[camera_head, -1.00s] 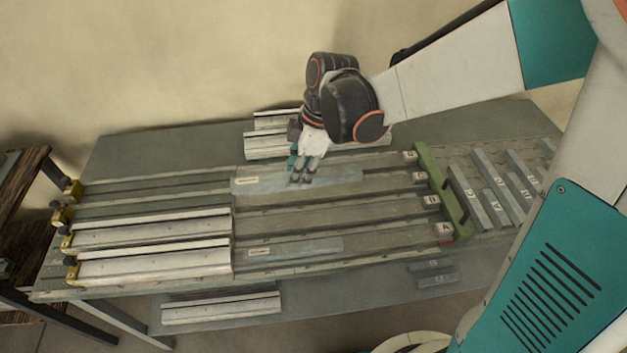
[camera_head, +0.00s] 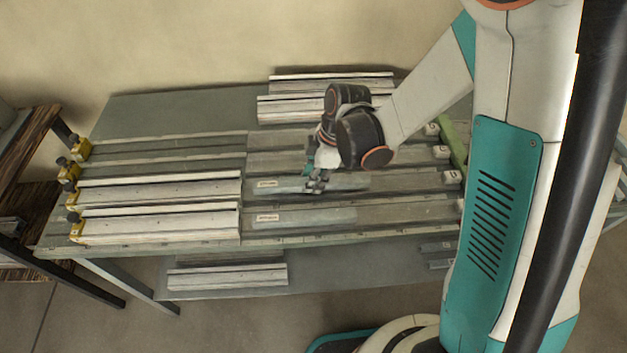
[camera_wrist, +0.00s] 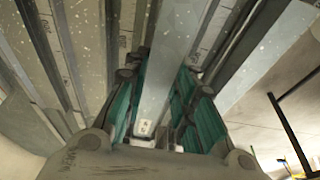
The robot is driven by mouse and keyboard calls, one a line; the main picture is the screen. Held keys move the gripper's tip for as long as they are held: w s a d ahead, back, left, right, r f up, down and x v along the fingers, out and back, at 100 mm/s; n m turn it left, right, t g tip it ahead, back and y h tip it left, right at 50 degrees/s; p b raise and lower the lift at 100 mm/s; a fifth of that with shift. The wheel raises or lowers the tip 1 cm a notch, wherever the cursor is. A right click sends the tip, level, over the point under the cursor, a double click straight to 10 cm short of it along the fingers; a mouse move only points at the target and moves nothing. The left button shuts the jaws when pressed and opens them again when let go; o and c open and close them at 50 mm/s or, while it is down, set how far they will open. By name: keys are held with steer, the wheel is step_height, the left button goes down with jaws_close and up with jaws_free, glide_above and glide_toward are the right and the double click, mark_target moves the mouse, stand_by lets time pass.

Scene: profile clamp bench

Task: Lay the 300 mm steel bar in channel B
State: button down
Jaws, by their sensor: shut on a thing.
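My gripper (camera_head: 318,186) is shut on a long grey steel bar (camera_head: 345,183) with a pale label near its left end. The bar lies along channel B (camera_head: 415,183), in line with the B block (camera_head: 452,177). I cannot tell whether it rests on the channel floor or is just above it. In the wrist view the bar (camera_wrist: 168,75) runs between my teal-padded fingers (camera_wrist: 157,110). Its left end is close to the white profile (camera_head: 160,190) on the left part of that channel.
Another labelled bar (camera_head: 320,216) lies in channel A, nearest the front, beside another white profile (camera_head: 160,225). Yellow clamps (camera_head: 68,172) stand at the left. White profiles (camera_head: 330,82) lie at the back. A green stop (camera_head: 455,145) at the right is partly hidden by my arm.

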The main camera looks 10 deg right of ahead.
steer(key=shift+f, duration=0.25)
steer(key=shift+s+f+b, duration=0.1)
steer(key=shift+f+b, duration=0.2)
steer(key=shift+b, duration=0.15)
steer(key=shift+f, duration=0.1)
steer(key=shift+s+d+f, duration=0.1)
steer(key=c, duration=1.3)
jaws_free()
steer(key=shift+s, duration=0.1)
steer(key=shift+f, duration=0.15)
steer(key=shift+w, duration=0.2)
steer(key=shift+w+r, duration=0.1)
steer(key=shift+r, duration=0.1)
